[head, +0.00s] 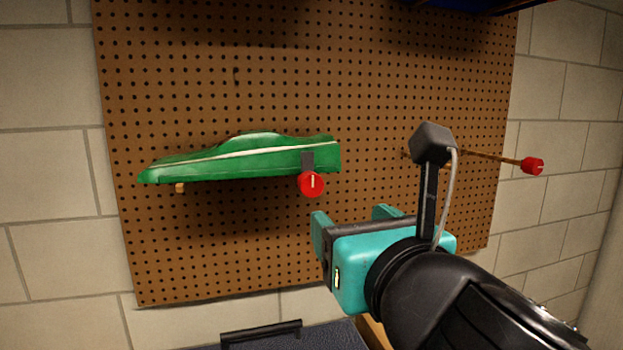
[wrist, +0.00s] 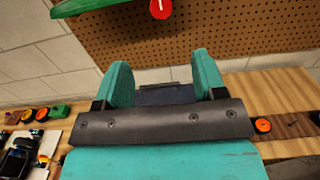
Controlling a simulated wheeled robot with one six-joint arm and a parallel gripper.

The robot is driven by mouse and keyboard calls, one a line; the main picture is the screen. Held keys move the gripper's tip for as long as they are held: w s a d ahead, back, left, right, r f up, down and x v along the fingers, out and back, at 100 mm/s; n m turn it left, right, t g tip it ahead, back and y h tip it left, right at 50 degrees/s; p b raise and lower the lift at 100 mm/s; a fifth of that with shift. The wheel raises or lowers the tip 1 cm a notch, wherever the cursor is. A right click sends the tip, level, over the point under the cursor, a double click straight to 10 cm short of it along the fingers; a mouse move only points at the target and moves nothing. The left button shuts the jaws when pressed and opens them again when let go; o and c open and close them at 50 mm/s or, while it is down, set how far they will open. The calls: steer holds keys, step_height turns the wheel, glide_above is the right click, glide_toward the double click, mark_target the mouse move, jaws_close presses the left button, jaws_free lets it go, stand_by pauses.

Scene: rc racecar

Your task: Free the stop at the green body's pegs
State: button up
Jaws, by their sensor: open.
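The green car body (head: 245,157), with a white stripe, hangs level against the pegboard on pegs. A wooden peg end (head: 180,188) shows under its left part. In the wrist view the red stop (wrist: 161,9) is at the top edge, and part of the green body (wrist: 85,6) is at top left. My teal gripper (head: 352,216) is open and empty, below and right of the stop, apart from it. Its two fingers (wrist: 162,82) also show in the wrist view.
The brown pegboard (head: 240,250) is fixed to a block wall. Another peg with a red end (head: 532,166) sticks out at the right, behind my wrist. A wooden bench (wrist: 270,85) with small car parts and wheels lies below. A dark case (head: 260,338) stands below the board.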

mark_target(313, 186)
steer(key=p+x, duration=0.9)
steer(key=x, duration=0.6)
steer(key=shift+w+p, duration=0.3)
steer(key=shift+w, duration=0.15)
steer(key=shift+w+a+f, duration=0.1)
steer(key=shift+w+a, duration=0.1)
steer(key=shift+w, duration=0.35)
steer(key=c, duration=0.9)
